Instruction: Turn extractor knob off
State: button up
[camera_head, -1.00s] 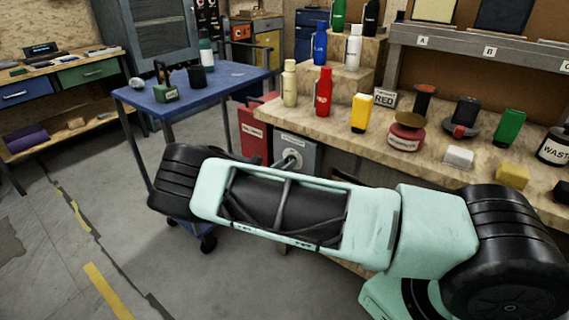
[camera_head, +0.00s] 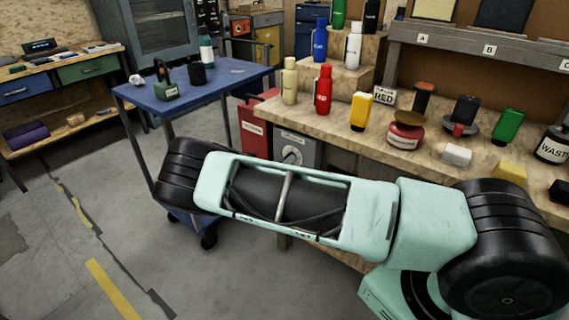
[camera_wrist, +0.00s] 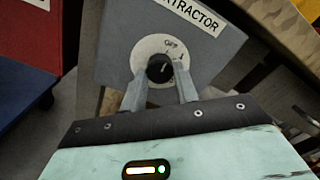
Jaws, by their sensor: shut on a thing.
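The extractor box (camera_wrist: 118,40) is a grey panel with a white EXTRACTOR label at its top right. It carries a pale round dial with a black knob (camera_wrist: 160,68) in the middle. OFF is printed at the dial's upper right, and a short light pointer line shows on the knob, tilted slightly from upright. My gripper (camera_wrist: 160,80) has a grey finger on either side of the knob and is shut on it. In the head view the extractor box (camera_head: 308,151) stands below the workbench, partly behind my arm, and my gripper is hidden there.
A red cabinet (camera_head: 253,128) stands left of the extractor box. The wooden workbench (camera_head: 335,115) above holds bottles and containers. A blue cart (camera_head: 225,88) with small items stands at the left. Open floor lies at the lower left.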

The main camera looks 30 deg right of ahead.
jog(key=o, duration=1)
jog(key=shift+a, duration=0.15)
jog(key=b+v, duration=0.1)
jog(key=v, duration=1.6)
jog(key=shift+a, duration=0.1)
jog(key=shift+s+r, duration=0.1)
jog(key=shift+s, duration=0.05)
